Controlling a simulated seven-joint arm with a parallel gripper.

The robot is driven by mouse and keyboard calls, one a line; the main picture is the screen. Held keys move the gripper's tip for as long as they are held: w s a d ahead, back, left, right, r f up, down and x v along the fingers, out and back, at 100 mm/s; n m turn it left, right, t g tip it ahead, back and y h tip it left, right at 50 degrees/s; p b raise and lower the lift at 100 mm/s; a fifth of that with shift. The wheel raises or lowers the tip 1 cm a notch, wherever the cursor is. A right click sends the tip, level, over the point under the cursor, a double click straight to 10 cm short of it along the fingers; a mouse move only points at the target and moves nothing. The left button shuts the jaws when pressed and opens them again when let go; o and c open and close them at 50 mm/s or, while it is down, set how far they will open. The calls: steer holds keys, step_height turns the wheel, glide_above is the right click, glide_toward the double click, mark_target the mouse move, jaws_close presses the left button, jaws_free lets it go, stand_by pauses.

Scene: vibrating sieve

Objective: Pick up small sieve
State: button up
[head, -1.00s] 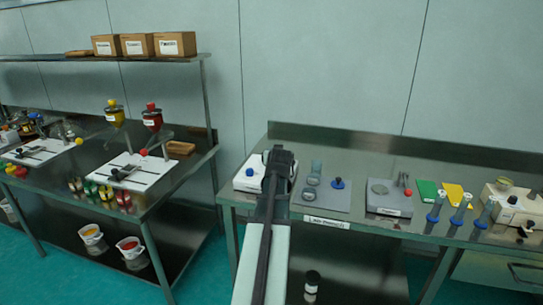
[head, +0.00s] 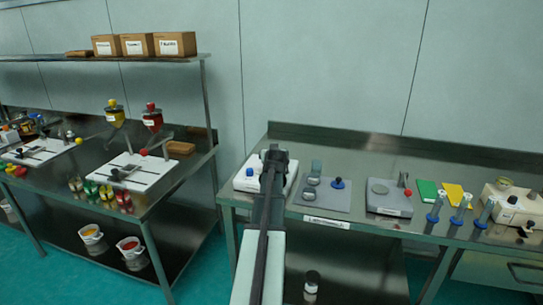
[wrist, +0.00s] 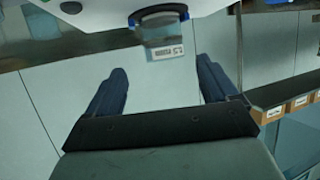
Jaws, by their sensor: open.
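In the wrist view, a small grey cup-like piece with a blue rim and a printed label (wrist: 165,50) shows at the top centre, against a white body; it looks like the small sieve, but I cannot be sure. My gripper (wrist: 160,88) is open, its two dark blue fingers apart with nothing between them. The labelled piece lies beyond the fingertips, apart from them. In the head view, my gripper (head: 274,156) hangs over the white device (head: 250,184) at the left end of the right-hand table and partly hides it.
A grey plate (head: 341,204) with small round pieces and a blue-knobbed part (head: 338,183) lies right of the white device. A scale (head: 388,208), green and yellow cards, and blue-based cylinders (head: 434,212) stand farther right. The left bench (head: 58,187) is separate.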

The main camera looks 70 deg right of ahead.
steer(key=x, duration=0.4)
steer(key=shift+w+d+f, duration=0.1)
steer(key=shift+w+d, duration=0.2)
steer(key=shift+w, duration=0.15)
steer(key=c, duration=1.1)
steer(key=shift+c, duration=0.2)
